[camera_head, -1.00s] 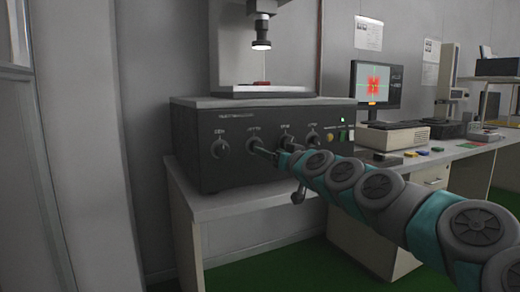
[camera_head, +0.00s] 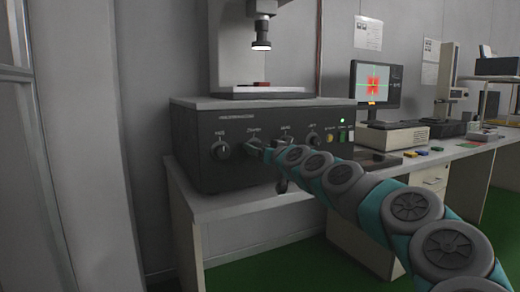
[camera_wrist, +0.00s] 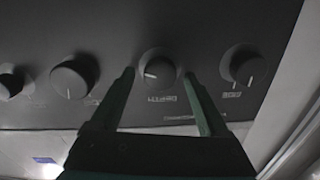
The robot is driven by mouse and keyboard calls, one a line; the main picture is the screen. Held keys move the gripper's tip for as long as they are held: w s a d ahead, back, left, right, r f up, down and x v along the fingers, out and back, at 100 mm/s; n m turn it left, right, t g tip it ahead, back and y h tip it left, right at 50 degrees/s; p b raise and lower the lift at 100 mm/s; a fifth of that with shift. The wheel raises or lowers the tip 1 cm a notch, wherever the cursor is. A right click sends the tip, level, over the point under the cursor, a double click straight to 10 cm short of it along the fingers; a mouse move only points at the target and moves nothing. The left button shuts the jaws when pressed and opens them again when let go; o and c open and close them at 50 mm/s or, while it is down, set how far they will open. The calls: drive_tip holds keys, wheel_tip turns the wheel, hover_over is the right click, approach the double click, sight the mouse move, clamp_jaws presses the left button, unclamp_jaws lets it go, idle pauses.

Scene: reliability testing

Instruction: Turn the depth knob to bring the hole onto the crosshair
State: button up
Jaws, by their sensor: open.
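A black control box (camera_head: 190,130) has a row of knobs on its front, with labels too small to read surely. My gripper (camera_head: 258,152) is at the second knob from the left, which it partly hides in the head view. In the wrist view, which looks upside down, my gripper (camera_wrist: 158,76) is open, with one finger on each side of a round dark knob (camera_wrist: 157,66). The knob's white pointer line points left there. I cannot tell whether the fingers touch it. A monitor (camera_head: 376,84) shows a red shape and green crosshair lines; the hole is too small to make out.
The leftmost knob (camera_head: 221,150) is beside my gripper. A camera with a lit lens (camera_head: 261,32) hangs over a small red piece (camera_head: 262,85) on the box top.

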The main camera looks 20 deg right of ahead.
drive_tip(key=shift+c, duration=0.3)
clamp_jaws()
idle(0.3)
drive_tip(key=shift+m+b, duration=0.4)
drive_tip(key=shift+b, duration=0.15)
drive_tip(key=shift+o, duration=0.3)
unclamp_jaws()
drive_tip(key=s, duration=0.8)
drive_tip(key=shift+b, duration=0.3)
drive_tip(key=shift+w+d, duration=0.1)
